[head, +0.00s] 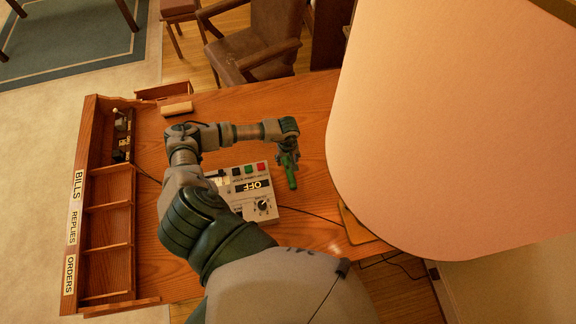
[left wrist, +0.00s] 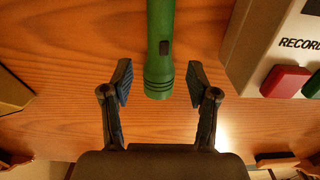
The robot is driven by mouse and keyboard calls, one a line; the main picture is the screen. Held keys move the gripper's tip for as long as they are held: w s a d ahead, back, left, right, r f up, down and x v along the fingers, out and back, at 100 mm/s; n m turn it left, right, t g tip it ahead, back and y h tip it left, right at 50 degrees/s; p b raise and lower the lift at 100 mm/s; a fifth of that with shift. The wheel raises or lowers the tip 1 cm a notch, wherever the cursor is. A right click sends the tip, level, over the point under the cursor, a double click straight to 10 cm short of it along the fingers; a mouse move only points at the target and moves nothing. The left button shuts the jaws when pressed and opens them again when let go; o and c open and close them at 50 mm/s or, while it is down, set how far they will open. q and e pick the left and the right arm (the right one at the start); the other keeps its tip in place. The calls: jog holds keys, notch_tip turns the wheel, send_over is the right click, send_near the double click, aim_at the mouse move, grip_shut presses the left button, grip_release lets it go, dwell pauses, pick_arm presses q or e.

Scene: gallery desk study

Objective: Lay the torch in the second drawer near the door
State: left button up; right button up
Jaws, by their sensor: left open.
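The green torch (head: 291,178) lies on the wooden desk, right of the control box. In the left wrist view the torch (left wrist: 160,45) points down the picture, its ribbed end close to my fingers. My left gripper (head: 286,158) hangs over the torch's far end. Its fingers stand open (left wrist: 159,82), one on each side of the torch's line, with nothing between them that I can see gripped. A drawer-like wooden box front (head: 163,90) sticks out at the desk's far left edge; its inside is mostly hidden. My right gripper is out of view.
A control box (head: 262,208) with coloured buttons and an OFF display stands beside the torch, partly under my left arm. A rack labelled BILLS, REPLIES, ORDERS (head: 108,222) lines the left side. A large pale lampshade-like surface (head: 450,120) blocks the right. A chair (head: 262,45) stands beyond.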

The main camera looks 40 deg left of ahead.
aim_at(288, 165)
pick_arm(q)
jog(key=f, duration=0.4)
jog(key=shift+s+d+f+p, duration=0.1)
jog(key=shift+s+d+p, duration=0.05)
jog(key=shift+d+p, duration=0.15)
grip_shut()
jog(key=shift+a+r, duration=0.1)
jog(key=shift+r, duration=0.1)
